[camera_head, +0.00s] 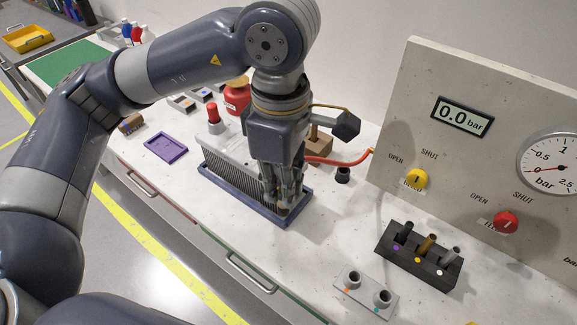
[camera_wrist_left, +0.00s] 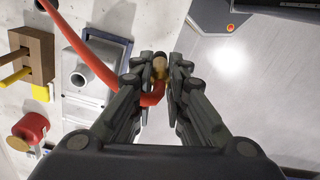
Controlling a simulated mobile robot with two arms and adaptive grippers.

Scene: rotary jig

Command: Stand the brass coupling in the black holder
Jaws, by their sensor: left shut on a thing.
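My left gripper (camera_head: 282,204) points down at the near end of the finned grey unit in the head view. In the left wrist view its fingertips (camera_wrist_left: 161,76) are shut on a brass coupling (camera_wrist_left: 159,66) at the end of a red hose (camera_wrist_left: 82,46). In the head view the fingers mostly hide the coupling. A black block (camera_head: 418,262) with several upright rods stands to the right. A small black cup (camera_head: 343,175) stands closer to the gripper, by the hose. I cannot tell which of the two is the holder. My right gripper is out of view.
The finned unit (camera_head: 232,160) sits in a blue tray (camera_head: 262,212). A grey two-socket plate (camera_head: 362,291) lies in front of the black block. A wooden block (camera_head: 318,143) and red canister (camera_head: 237,98) stand behind. The gauge panel (camera_head: 440,100) rises at right.

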